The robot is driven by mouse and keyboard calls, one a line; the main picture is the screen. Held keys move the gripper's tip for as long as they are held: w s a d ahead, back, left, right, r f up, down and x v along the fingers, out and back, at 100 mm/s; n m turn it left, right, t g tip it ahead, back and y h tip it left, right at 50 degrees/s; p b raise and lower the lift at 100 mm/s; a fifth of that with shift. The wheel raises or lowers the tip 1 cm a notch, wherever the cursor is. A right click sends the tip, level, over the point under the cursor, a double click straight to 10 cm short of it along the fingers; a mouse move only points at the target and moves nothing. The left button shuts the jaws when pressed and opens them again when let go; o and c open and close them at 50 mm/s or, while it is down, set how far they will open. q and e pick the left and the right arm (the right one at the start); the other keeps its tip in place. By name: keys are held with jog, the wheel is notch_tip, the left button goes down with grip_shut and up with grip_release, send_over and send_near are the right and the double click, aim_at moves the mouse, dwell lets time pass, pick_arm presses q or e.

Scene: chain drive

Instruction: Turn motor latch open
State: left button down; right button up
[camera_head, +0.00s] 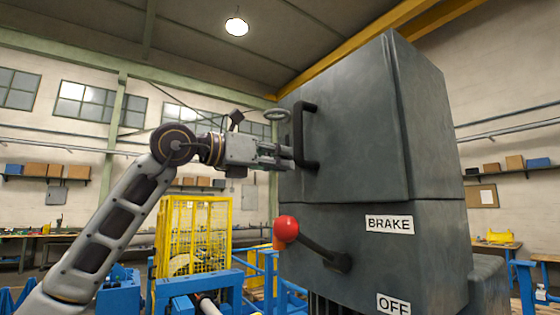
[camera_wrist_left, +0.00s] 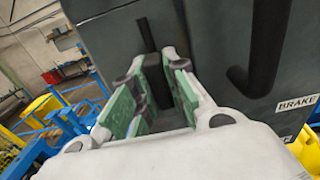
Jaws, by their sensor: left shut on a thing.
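The dark grey motor cabinet (camera_head: 350,110) fills the right of the head view, with a black bar handle (camera_head: 299,135) on its door. My left gripper (camera_head: 288,157) reaches level to the door face, just left of that handle. In the left wrist view the green-padded fingers of the left gripper (camera_wrist_left: 155,78) are closed around a small dark latch (camera_wrist_left: 146,35). Its upper stem sticks up beyond the fingertips, roughly upright in that view. In the head view the gripper and handle hide the latch. The handle also shows in the wrist view (camera_wrist_left: 265,55). My right gripper is out of view.
Below the door, a brake lever with a red knob (camera_head: 286,229) sticks out to the left, near the BRAKE label (camera_head: 390,224) and the OFF label (camera_head: 394,304). A yellow cage (camera_head: 200,235) and blue frames (camera_head: 190,285) stand at the lower left.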

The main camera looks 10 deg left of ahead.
pick_arm(q)
jog(key=c, duration=1.4)
grip_release()
jog(key=shift+v, duration=6.05)
